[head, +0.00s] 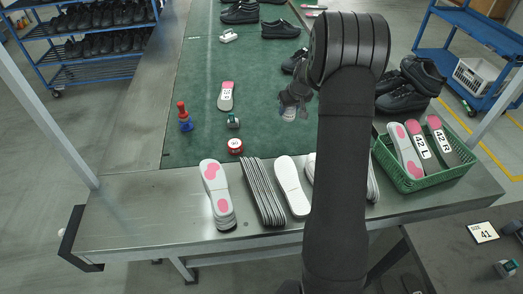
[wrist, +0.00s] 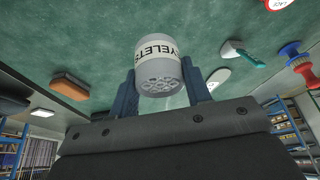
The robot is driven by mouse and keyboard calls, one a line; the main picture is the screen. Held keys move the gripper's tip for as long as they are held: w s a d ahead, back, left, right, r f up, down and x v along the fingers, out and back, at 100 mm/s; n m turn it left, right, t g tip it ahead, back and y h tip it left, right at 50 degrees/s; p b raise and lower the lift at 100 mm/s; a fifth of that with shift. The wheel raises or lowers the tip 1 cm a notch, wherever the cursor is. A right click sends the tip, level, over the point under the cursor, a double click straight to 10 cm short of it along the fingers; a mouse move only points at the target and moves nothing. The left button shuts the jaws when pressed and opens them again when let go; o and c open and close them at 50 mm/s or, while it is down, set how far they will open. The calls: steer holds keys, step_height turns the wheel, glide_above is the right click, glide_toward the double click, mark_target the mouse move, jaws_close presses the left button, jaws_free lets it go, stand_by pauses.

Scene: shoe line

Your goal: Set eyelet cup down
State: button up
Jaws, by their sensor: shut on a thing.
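My gripper (head: 290,98) is shut on the eyelet cup (head: 288,113), a small grey cup that shows below the fingers, over the right part of the green mat (head: 200,145). In the wrist view the cup (wrist: 160,66) sits between the two dark fingers (wrist: 160,90). Its white band reads "EYELETS", and its end with a round-cell pattern faces the camera. Whether the cup touches the mat is unclear. My arm hides part of the mat and bench beside it.
Dark shoes (head: 405,90) stand to the right. Insole stacks (head: 262,190) and a green basket (head: 425,178) line the front.

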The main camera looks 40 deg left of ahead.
steer(key=s+d, duration=0.7)
steer(key=s, duration=0.1)
steer(key=s+a+f, duration=0.1)
steer(key=a+f, duration=0.1)
steer(key=a, duration=0.1)
steer(key=s+a+f, duration=0.1)
steer(key=a+f, duration=0.2)
steer(key=a, duration=0.1)
steer(key=s+a+f, duration=0.1)
steer(key=a+f, duration=0.1)
steer(key=a, duration=0.2)
steer(key=shift+s+a+f, duration=0.1)
steer(key=shift+a+f, duration=0.05)
steer(key=shift+f, duration=2.05)
steer(key=shift+f, duration=0.15)
steer(key=o, duration=1.1)
steer(key=shift+c, duration=0.2)
steer(key=v, duration=1.2)
